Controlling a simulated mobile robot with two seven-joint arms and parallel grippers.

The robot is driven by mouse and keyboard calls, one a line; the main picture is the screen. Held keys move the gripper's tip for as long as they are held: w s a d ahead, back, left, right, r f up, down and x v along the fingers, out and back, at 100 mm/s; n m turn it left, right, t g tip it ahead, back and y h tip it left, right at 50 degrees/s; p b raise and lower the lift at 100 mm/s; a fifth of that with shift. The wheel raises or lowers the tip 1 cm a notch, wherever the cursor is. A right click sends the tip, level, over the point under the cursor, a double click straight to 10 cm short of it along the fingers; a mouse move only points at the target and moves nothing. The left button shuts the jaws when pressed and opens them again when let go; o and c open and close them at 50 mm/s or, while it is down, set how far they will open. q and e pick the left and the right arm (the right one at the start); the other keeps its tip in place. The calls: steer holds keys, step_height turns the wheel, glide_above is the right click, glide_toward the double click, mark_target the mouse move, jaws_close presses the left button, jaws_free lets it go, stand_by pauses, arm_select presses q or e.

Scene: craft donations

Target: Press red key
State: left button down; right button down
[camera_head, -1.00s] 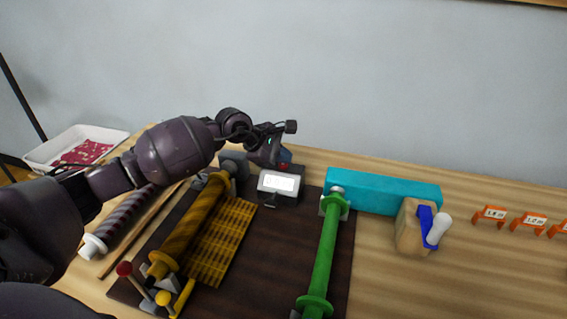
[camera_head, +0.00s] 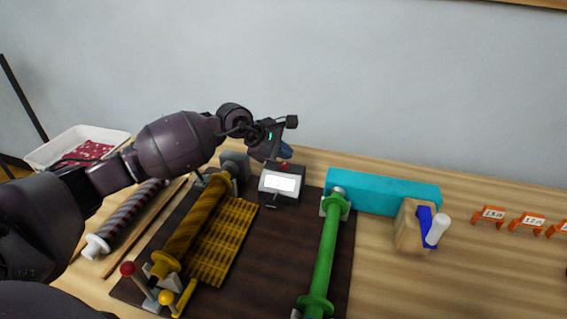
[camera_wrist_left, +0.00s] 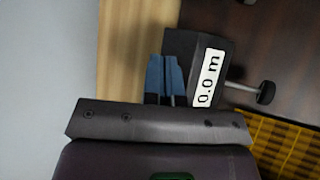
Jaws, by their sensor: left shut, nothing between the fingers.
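The red key (camera_head: 285,166) is a small red button on top of a dark counter box (camera_head: 268,196) with a white display (camera_head: 279,183). My left gripper (camera_head: 285,152) is shut and empty, with its blue fingertips just above and behind the key in the head view; a small gap shows. In the left wrist view, the shut blue fingers (camera_wrist_left: 166,80) lie beside the dark counter box (camera_wrist_left: 185,46), whose display (camera_wrist_left: 208,78) reads 0.0 m. The key is hidden in that view. My right gripper is not in view.
A yellow roll (camera_head: 197,222) and a green roller (camera_head: 322,255) flank the dark board (camera_head: 274,260). A teal block (camera_head: 375,192) stands right of the box. Red-knobbed (camera_head: 127,268) and yellow-knobbed (camera_head: 166,297) levers are at front left.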

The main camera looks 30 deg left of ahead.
mark_target(284, 165)
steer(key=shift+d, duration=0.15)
